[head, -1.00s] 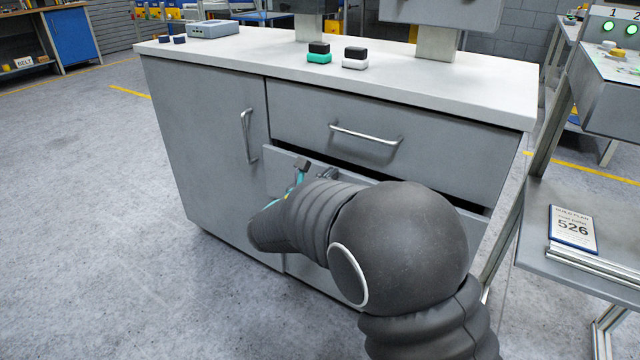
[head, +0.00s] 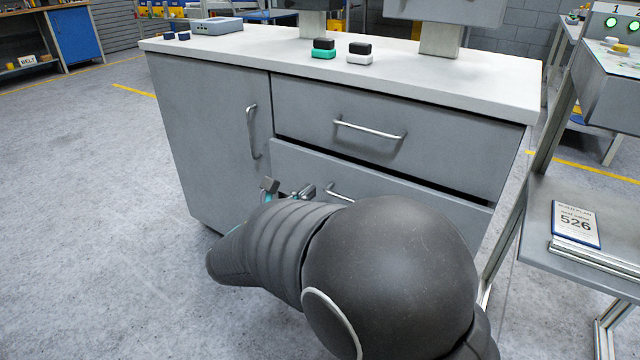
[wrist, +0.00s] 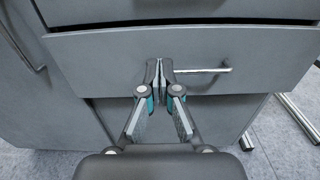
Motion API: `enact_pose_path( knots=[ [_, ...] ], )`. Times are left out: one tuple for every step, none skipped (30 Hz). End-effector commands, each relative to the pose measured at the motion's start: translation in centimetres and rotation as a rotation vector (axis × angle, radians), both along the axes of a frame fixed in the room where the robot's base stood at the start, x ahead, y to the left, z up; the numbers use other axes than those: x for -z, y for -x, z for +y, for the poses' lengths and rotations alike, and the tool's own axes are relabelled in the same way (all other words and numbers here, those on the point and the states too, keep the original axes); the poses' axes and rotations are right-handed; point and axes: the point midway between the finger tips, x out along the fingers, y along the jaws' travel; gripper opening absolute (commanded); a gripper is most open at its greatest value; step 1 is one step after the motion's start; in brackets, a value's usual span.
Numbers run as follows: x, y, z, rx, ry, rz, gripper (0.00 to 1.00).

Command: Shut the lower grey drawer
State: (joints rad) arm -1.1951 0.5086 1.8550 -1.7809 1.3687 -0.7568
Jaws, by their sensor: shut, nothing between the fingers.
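The lower grey drawer (head: 420,206) stands slightly out from the cabinet, with a narrow dark gap along its top edge. Its front fills the middle of the wrist view (wrist: 90,62). Its silver bar handle (wrist: 212,71) runs sideways there, and part of it shows in the head view. My gripper (wrist: 159,68) is shut and empty, its tips together at the drawer front by the handle's left end. I cannot tell whether they touch the front. In the head view my gripper (head: 285,191) is mostly hidden behind my arm, which also covers much of the drawer.
The upper drawer (head: 380,135) appears shut. A cabinet door (head: 215,130) is to the left. The white worktop (head: 420,75) holds small blocks and a grey box. A metal-framed stand (head: 535,235) is close on the right. Open floor lies left.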

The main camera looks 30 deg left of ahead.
Motion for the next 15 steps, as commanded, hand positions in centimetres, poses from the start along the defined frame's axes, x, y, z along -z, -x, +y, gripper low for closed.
enact_pose_path(
  knots=[
    [0.1, 0.8, 0.1, -0.003, 0.0, 0.001, 0.0],
    [0.1, 1.2, 0.2, -0.003, 0.0, 0.001, 0.0],
    [0.1, 1.6, 0.2, -0.002, 0.0, 0.0, 0.0],
    [0.0, 1.9, 0.2, -0.001, 0.001, 0.0, 0.0],
    [0.0, 2.1, 0.2, -0.001, 0.001, 0.0, 0.0],
    [0.0, 2.4, 0.2, 0.0, 0.0, 0.0, 0.03],
    [0.0, 2.5, 0.2, 0.001, 0.0, 0.001, 0.1],
    [0.0, 2.5, 0.1, 0.004, 0.0, 0.001, 0.17],
    [-0.1, 2.4, -0.2, 0.009, -0.002, 0.001, 0.28],
    [-0.3, 2.1, -0.5, 0.016, -0.005, 0.0, 0.35],
    [-0.7, 1.8, -0.9, 0.025, -0.012, -0.003, 0.37],
    [-1.3, 1.2, -1.6, 0.039, -0.021, -0.007, 0.37],
    [-1.8, 0.7, -2.4, 0.051, -0.027, -0.009, 0.37],
    [-2.2, 0.3, -3.3, 0.06, -0.026, -0.012, 0.37],
    [-2.7, -0.2, -4.5, 0.067, -0.02, -0.018, 0.37]
  ],
)
